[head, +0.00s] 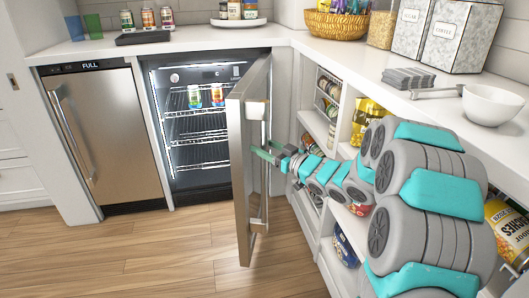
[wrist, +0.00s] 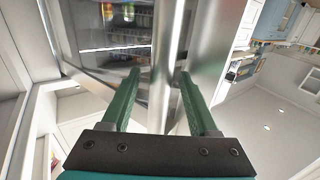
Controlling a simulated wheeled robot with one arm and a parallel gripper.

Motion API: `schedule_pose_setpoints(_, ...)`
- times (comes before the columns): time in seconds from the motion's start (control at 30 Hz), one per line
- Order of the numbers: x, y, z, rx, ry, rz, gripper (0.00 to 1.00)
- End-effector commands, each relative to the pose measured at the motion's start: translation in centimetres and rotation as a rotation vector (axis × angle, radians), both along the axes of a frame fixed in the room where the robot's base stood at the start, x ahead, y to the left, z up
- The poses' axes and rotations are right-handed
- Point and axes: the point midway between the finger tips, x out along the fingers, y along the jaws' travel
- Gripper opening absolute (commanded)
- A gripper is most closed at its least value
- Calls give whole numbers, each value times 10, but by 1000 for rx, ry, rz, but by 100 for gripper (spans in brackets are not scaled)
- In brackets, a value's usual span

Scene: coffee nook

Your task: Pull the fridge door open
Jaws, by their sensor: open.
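The fridge door (head: 238,165) stands swung out from the black-framed fridge (head: 170,170), in the head view. The lit wire shelves and cans inside show. A vertical silver handle (head: 263,205) runs along the door's outer face. My gripper (head: 262,150) reaches in from the right at the handle's height, partly hidden there. In the wrist view my gripper (wrist: 160,76) has its green fingers apart, with a vertical silver bar (wrist: 166,50) passing between them, apparently the handle. I cannot tell whether either finger touches it.
A steel appliance marked FULL (head: 100,130) stands left of the fridge. The wooden floor (head: 170,250) in front is clear. A white bowl (head: 492,104) sits on the right counter.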

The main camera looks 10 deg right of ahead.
Motion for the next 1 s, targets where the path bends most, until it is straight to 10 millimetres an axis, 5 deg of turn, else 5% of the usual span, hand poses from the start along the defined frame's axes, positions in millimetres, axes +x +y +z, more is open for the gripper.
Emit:
schedule_pose_setpoints(0.1, 0, -1, 19, -3, -3, -3, 61)
schedule_pose_setpoints(1.0, -137, -10, 23, 1, -3, -3, 61)
